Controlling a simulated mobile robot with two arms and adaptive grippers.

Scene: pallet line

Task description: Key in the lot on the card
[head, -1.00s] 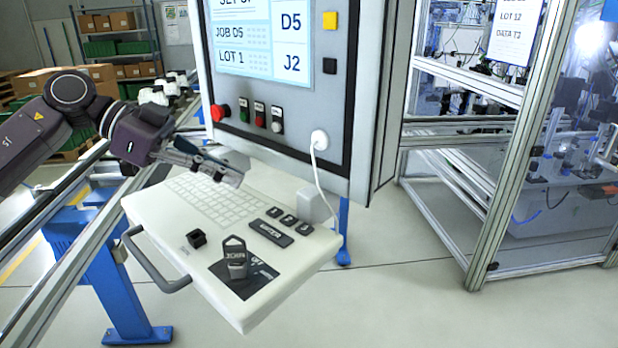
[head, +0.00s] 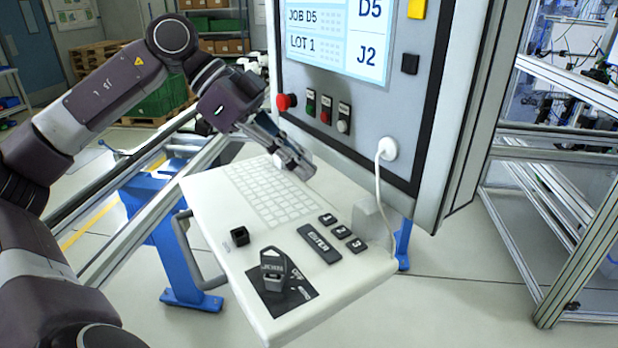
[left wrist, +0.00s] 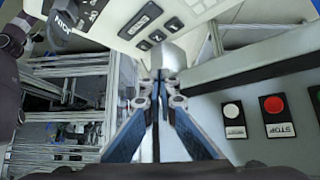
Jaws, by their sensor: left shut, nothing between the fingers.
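My left gripper (head: 308,168) is shut and empty, above the keyboard's upper right part and below the panel's front; its closed fingertips also show in the left wrist view (left wrist: 160,85). The white keypad console (head: 210,200) carries pale keys, dark keys 1 (head: 328,219), 2 (head: 342,232) and 3 (head: 355,246), and a long ENTER key (head: 318,244). ENTER also shows in the left wrist view (left wrist: 140,22). The fingers are apart from these dark keys. The screen (head: 335,40) reads JOB D5 and LOT 1, with D5 and J2 beside them. No card shows now. My right gripper is out of view.
A key switch with a dark tag (head: 274,265) and a small black block (head: 239,236) stand up from the console. A red button (head: 286,102) and smaller buttons line the panel. A white cable (head: 379,185) hangs at the right. The framed cell stands farther right.

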